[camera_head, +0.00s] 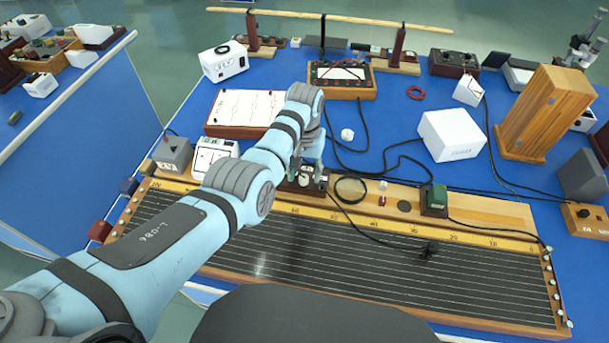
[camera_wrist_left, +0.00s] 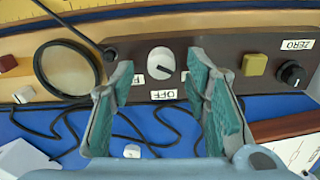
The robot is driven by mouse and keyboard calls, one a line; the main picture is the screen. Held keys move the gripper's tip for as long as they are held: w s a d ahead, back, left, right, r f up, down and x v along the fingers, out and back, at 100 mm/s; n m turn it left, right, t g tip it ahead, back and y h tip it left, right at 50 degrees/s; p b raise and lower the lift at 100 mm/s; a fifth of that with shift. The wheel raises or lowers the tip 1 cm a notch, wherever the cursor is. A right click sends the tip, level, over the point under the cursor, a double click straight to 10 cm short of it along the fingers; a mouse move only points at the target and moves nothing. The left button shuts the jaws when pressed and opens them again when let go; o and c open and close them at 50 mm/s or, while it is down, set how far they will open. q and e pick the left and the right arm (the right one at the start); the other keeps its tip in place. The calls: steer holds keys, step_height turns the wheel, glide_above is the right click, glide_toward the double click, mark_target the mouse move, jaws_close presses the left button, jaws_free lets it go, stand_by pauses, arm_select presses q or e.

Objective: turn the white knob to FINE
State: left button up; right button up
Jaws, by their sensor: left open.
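The white knob (camera_wrist_left: 161,62) is on the dark brown panel of a small box (camera_wrist_left: 135,48). In the head view the box (camera_head: 289,185) stands at the back edge of the long wired board. An OFF label (camera_wrist_left: 164,95) and partly hidden labels surround the knob; a dark mark on it points toward the lower right of the wrist view. My left gripper (camera_wrist_left: 160,70) is open, its teal-padded fingers on either side of the knob in the picture; contact cannot be told. In the head view the gripper (camera_head: 308,160) is over the box. My right gripper is not in view.
A round lens or ring (camera_head: 350,190) lies beside the box. Black cables cross the blue table. A white box (camera_head: 450,135) and wooden block (camera_head: 545,112) stand farther right.

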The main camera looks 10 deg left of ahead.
arm_select(q)
steer(key=shift+f, duration=0.5)
steer(key=shift+s+r, duration=0.2)
steer(key=shift+c, duration=0.4)
jaws_close()
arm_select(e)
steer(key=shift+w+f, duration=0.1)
